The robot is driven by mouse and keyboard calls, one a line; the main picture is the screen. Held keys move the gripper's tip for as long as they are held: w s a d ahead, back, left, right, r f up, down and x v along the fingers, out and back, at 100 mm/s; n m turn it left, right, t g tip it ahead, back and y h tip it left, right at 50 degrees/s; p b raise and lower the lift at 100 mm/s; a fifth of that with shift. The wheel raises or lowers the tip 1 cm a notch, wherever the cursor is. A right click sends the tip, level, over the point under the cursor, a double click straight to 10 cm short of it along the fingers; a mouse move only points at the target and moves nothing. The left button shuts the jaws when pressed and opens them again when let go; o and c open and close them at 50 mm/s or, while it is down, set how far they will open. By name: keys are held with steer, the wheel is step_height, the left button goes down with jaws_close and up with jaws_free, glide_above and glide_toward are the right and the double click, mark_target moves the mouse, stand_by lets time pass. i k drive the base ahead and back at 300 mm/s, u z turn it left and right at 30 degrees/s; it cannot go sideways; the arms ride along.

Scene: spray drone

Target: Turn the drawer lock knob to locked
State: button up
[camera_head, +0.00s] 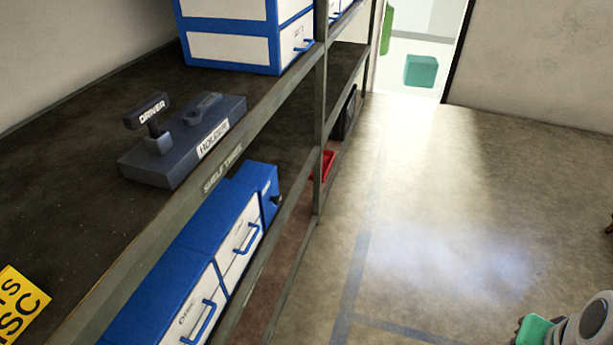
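A blue drawer unit (262,178) with white drawer fronts and blue handles stands on the lower shelf. A small dark piece (277,199) sticks out at its far end; it may be the lock knob, but it is too small to tell its setting. Another blue and white drawer unit (228,50) stands at the back of the upper shelf, with a blue handle on its right end. No lock knob can be made out on that one. My gripper is not seen; only what looks like part of my arm shows at the bottom right corner.
A dark holder (190,150) with a part labelled DRIVER stands on the upper shelf (75,175). A yellow sign (18,305) is at the lower left. A red bin (325,165) sits low behind a shelf post.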

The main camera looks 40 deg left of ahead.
mark_target(277, 199)
steer(key=i, duration=1.45)
steer(key=u, duration=4.25)
steer(key=i, duration=0.5)
steer(key=z, duration=0.15)
